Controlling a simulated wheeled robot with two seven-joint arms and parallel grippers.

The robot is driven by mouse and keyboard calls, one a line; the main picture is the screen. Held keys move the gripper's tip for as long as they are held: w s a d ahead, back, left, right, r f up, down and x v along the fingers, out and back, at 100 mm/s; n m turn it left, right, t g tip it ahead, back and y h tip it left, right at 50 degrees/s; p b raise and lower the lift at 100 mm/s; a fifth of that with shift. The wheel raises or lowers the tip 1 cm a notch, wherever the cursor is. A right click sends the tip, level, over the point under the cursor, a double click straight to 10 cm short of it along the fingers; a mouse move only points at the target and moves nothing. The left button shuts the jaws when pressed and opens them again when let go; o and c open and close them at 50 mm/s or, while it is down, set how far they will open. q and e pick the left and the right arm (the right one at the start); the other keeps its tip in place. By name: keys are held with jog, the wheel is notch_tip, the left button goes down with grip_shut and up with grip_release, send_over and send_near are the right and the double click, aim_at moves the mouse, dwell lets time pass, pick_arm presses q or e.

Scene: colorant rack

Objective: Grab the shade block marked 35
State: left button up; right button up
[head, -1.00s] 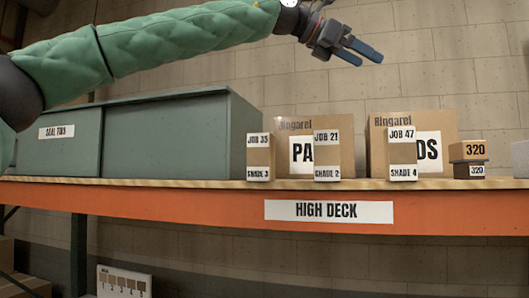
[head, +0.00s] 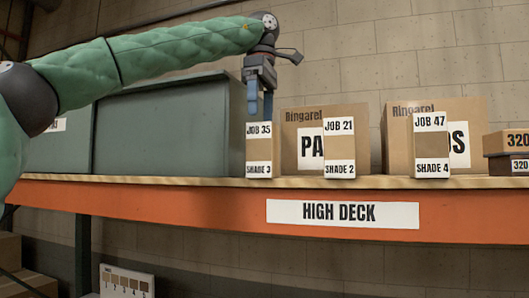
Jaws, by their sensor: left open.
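The shade block marked JOB 35 (head: 259,152) stands upright on the high deck shelf in the head view, with a SHADE 3 label at its foot. My left gripper (head: 260,108) points down right at the top of this block, with its blue fingers apart. The fingertips overlap the block's upper edge in the picture; I cannot tell whether they touch it. Block JOB 21 (head: 339,150), labelled SHADE 2, and block JOB 47 (head: 431,148), labelled SHADE 4, stand to the right. My right gripper is not in view.
A grey-green cabinet (head: 165,128) stands just left of the JOB 35 block. Cardboard boxes (head: 300,118) marked Ringarei stand behind the blocks. Small 320 boxes (head: 508,142) sit at the right. The orange shelf beam (head: 150,205) carries a HIGH DECK sign (head: 342,213).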

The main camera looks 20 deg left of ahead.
aim_at(263, 137)
pick_arm(q)
jog(key=shift+f, duration=0.75)
jog(key=shift+w+f, duration=0.1)
jog(key=shift+f, duration=0.6)
jog(key=shift+s+d+f+p, duration=0.15)
jog(key=shift+d+f+p, duration=0.1)
jog(key=shift+f, duration=0.25)
jog(key=shift+s+d+f+p, duration=0.15)
jog(key=shift+f+p, duration=0.1)
jog(key=shift+f, duration=0.25)
jog(key=shift+w+a+f, duration=0.1)
jog(key=shift+f, duration=1.1)
jog(key=c, duration=1.2)
jog(key=shift+r, duration=0.15)
